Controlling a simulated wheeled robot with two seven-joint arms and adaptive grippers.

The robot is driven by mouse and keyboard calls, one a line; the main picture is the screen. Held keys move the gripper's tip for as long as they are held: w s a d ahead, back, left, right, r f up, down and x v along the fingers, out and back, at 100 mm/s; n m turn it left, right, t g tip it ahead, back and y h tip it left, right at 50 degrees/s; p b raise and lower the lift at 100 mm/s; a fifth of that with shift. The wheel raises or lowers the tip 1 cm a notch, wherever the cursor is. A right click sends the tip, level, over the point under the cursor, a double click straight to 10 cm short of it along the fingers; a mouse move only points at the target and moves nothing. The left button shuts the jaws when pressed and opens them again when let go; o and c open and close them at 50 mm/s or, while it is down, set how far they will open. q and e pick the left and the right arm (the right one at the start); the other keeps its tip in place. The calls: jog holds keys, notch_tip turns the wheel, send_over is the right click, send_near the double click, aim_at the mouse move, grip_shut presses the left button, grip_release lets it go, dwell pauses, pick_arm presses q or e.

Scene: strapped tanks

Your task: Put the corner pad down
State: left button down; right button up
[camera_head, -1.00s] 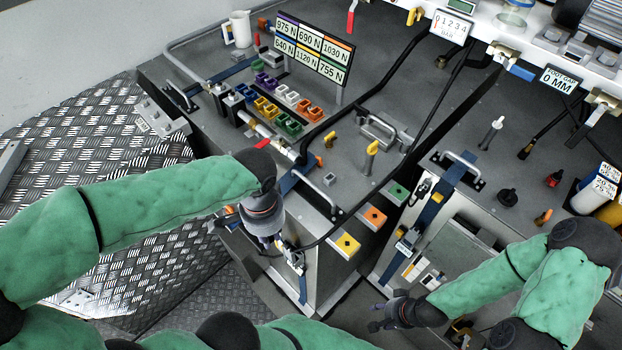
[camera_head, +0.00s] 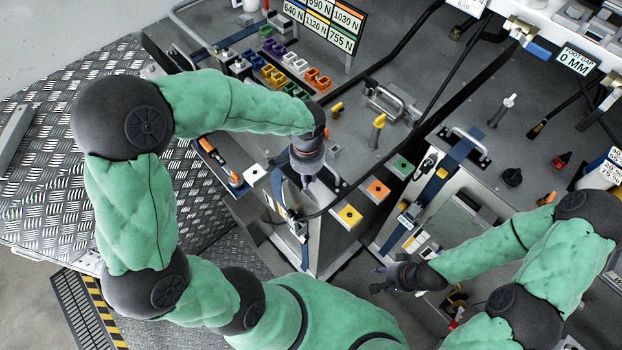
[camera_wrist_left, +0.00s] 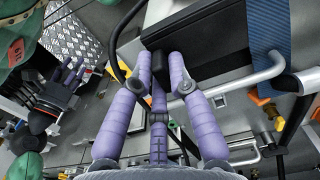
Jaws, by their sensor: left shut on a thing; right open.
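My left gripper (camera_head: 306,184) is over the top of the nearer tank (camera_head: 335,240), beside the blue strap (camera_head: 277,186). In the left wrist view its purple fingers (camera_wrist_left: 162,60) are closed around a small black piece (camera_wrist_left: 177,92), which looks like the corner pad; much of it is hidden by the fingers. In the head view the pad cannot be made out. The blue strap also shows in the wrist view (camera_wrist_left: 268,30). My right gripper (camera_head: 384,281) is open and empty in front of the second tank; it also shows in the wrist view (camera_wrist_left: 62,88).
Yellow (camera_head: 349,215), orange (camera_head: 377,189) and green (camera_head: 402,165) squares mark the tank tops. A metal handle (camera_head: 322,172) and a black hose (camera_head: 372,158) lie close to my left gripper. Colored blocks (camera_head: 272,75) sit behind, under a force board (camera_head: 318,22).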

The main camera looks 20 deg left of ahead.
aim_at(311, 188)
pick_arm(q)
jog(key=shift+w+d+f, duration=0.15)
jog(key=shift+w+f, duration=0.65)
jog(key=shift+f, duration=0.2)
notch_tip(311, 188, down, 3)
jog(key=shift+w+f, duration=0.1)
jog(key=c, duration=1.2)
grip_release()
jog(key=shift+f, duration=0.1)
notch_tip(311, 188, up, 12)
jog(key=shift+r, duration=0.2)
